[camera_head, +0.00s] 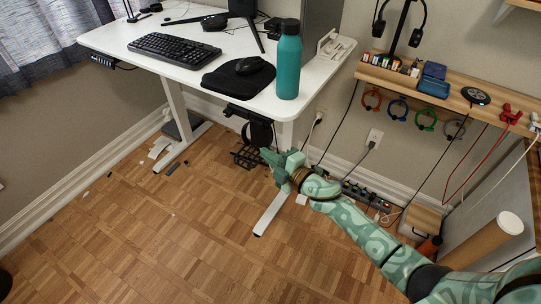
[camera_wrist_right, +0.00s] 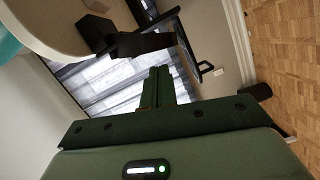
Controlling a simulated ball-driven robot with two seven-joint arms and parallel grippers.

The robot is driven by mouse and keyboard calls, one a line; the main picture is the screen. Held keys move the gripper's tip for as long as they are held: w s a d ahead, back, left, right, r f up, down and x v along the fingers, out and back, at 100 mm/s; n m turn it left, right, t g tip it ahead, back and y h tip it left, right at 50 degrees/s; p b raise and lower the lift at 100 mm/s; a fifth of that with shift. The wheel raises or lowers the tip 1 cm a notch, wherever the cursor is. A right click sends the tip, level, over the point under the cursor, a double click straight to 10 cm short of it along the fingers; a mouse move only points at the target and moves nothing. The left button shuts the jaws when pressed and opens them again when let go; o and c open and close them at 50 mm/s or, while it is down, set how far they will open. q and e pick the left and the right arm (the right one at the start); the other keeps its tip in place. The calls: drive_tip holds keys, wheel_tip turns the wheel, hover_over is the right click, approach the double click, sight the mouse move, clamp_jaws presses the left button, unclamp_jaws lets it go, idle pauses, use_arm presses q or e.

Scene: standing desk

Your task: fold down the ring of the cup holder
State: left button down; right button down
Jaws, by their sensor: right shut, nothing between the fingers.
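The black cup holder (camera_head: 259,131) hangs under the front right corner of the white desk, partly hidden by the desktop; I cannot tell its ring's angle from here. In the right wrist view dark parts under the desk edge, apparently the cup holder (camera_wrist_right: 143,44), show beyond the fingers. My right gripper (camera_head: 268,156) is just below the cup holder in the head view, its fingers pointing left. In the wrist view its green fingers (camera_wrist_right: 160,84) are together with nothing between them. Contact with the holder is not visible. My left gripper is not in view.
The white desk (camera_head: 135,45) carries a keyboard (camera_head: 174,47), a black mat with a mouse, and a teal bottle (camera_head: 288,62) near the cup holder's corner. A desk leg (camera_head: 272,213) stands below my gripper.

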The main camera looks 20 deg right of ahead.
drive_tip(key=shift+w+d+f, duration=0.1)
drive_tip(key=shift+w+d, duration=0.25)
drive_tip(key=shift+d, duration=0.1)
drive_tip(key=shift+w+d+f+n+b, duration=0.4)
drive_tip(key=shift+d+n+b, duration=0.25)
drive_tip(key=shift+b, duration=0.4)
drive_tip(key=shift+a, duration=0.15)
